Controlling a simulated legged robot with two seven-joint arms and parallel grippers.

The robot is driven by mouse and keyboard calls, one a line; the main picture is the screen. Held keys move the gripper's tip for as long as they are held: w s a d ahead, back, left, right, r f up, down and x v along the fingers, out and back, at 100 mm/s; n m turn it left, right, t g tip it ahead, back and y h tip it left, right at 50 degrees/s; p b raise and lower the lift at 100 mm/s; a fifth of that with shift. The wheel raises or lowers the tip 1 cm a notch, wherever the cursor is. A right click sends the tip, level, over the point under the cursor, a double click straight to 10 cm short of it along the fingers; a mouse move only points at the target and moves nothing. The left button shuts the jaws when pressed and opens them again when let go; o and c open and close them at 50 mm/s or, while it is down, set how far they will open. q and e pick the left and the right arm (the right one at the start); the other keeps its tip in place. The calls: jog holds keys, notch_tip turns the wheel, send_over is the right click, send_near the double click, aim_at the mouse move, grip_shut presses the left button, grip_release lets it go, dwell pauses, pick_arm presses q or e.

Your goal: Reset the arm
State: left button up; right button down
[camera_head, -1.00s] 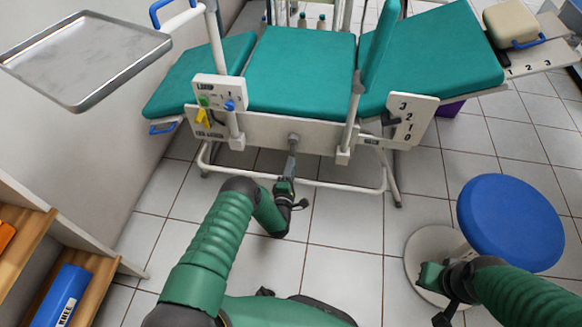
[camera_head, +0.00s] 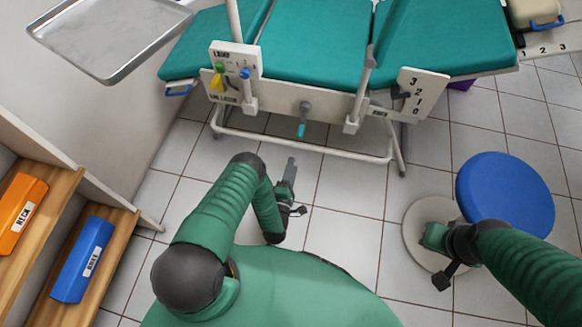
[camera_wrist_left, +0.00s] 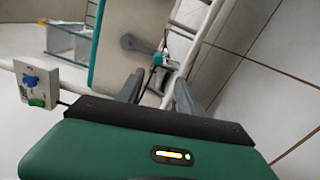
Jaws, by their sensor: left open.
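My left arm reaches forward from the bottom of the head view. Its gripper (camera_head: 289,172) is over the floor in front of the dental chair and touches nothing. In the left wrist view its two fingers (camera_wrist_left: 158,92) stand apart with nothing between them. A grey crank with a teal handle (camera_head: 303,119) hangs on the chair's front panel, beyond the gripper and apart from it. My right arm (camera_head: 520,265) comes in from the right; I cannot make out its gripper fingers.
The teal dental chair (camera_head: 315,38) fills the back. A lever panel (camera_head: 232,78) is on its left. A metal tray (camera_head: 110,40) is at upper left. Shelves hold an orange box (camera_head: 20,215) and a blue box (camera_head: 82,260). A blue stool (camera_head: 505,195) stands right. Floor between is clear.

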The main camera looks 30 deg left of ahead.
pick_arm(q)
jog(key=shift+s+d, duration=0.1)
jog(key=shift+s, duration=0.5)
